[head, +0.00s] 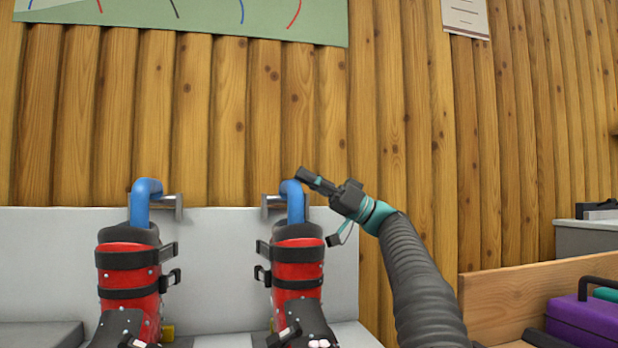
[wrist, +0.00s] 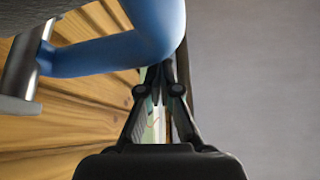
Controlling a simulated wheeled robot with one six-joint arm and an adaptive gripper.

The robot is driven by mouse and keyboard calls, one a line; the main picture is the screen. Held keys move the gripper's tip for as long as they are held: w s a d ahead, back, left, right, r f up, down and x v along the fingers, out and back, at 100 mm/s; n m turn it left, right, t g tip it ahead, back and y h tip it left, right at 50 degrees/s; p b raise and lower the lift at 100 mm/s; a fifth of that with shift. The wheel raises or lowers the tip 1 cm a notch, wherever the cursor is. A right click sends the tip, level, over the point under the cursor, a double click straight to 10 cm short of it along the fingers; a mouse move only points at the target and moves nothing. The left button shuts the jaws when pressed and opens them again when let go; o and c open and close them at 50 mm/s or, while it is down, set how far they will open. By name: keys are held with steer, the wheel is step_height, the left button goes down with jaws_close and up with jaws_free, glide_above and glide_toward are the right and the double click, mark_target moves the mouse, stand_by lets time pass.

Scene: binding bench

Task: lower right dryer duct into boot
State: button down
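The right dryer duct (head: 296,204) is a blue bent pipe above the right boot (head: 297,272), which is red with black straps and a black cuff. The duct's lower end meets the cuff's rim in the head view; I cannot tell whether it is inside. My gripper (head: 303,174) is at the upper right of the duct's bend. In the wrist view the blue duct (wrist: 120,50) fills the upper left, and my gripper (wrist: 163,72) has its fingertips together beside the bend. They look empty; whether they touch the duct is unclear.
A left blue duct (head: 140,207) stands over a matching left boot (head: 128,270). Metal brackets (head: 275,201) hold the ducts at the grey panel (head: 225,260). A wooden board (head: 530,285) and a purple case (head: 585,322) are at right.

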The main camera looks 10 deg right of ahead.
steer(key=shift+w+d+f, duration=0.1)
steer(key=shift+w+f, duration=0.15)
steer(key=shift+f, duration=0.2)
steer(key=v, duration=0.7)
steer(key=shift+s+d+r, duration=0.1)
steer(key=shift+s+r, duration=0.05)
steer(key=shift+r, duration=0.15)
